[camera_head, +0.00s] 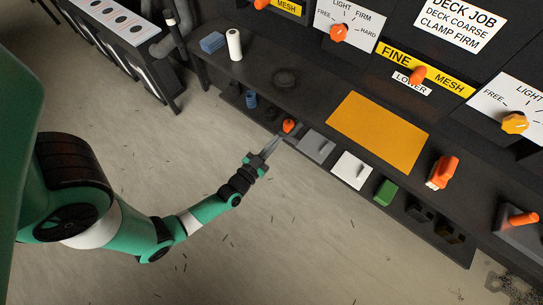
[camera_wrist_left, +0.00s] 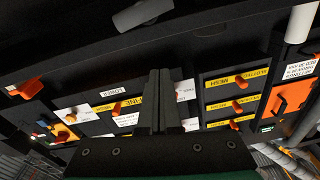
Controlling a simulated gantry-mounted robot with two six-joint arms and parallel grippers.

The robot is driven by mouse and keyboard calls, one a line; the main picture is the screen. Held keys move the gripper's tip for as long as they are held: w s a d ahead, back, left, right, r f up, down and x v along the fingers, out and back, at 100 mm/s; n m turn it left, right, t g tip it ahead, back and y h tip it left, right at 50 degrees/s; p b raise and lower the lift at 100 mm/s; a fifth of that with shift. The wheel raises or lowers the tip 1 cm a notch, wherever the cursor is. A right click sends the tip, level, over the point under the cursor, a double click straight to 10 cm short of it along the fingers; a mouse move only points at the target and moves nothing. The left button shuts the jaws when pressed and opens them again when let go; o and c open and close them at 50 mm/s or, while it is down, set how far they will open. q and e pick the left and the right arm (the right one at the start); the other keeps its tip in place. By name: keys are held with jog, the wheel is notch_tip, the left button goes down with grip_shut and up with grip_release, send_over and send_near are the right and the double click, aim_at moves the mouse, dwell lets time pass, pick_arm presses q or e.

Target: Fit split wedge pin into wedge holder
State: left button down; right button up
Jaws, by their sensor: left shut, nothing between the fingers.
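My left gripper (camera_head: 272,144) is shut and empty in the head view, its tips just in front of the shelf's front edge, near a small orange piece (camera_head: 289,126). Its closed fingers also show in the left wrist view (camera_wrist_left: 160,78). I cannot tell for sure which piece is the split wedge pin or which is the wedge holder. An orange piece with a pale lower part (camera_head: 443,172) stands on the shelf, right of the yellow-orange mat. Another orange piece (camera_head: 522,218) sits on a grey block at the far right. My right gripper is not in view.
The dark shelf (camera_head: 310,108) carries a blue block (camera_head: 213,42), a white cylinder (camera_head: 234,44) and the mat (camera_head: 377,129). Labelled panels with orange knobs stand behind. The floor in front is open.

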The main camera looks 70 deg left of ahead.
pick_arm(q)
jog(key=h+b, duration=0.1)
jog(key=b, duration=0.1)
send_near(287, 140)
jog(key=shift+b+x, duration=1.15)
jog(key=shift+x, duration=2.25)
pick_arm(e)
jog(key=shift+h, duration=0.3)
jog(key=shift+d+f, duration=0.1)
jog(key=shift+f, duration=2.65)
pick_arm(q)
jog(key=shift+w+f, duration=0.15)
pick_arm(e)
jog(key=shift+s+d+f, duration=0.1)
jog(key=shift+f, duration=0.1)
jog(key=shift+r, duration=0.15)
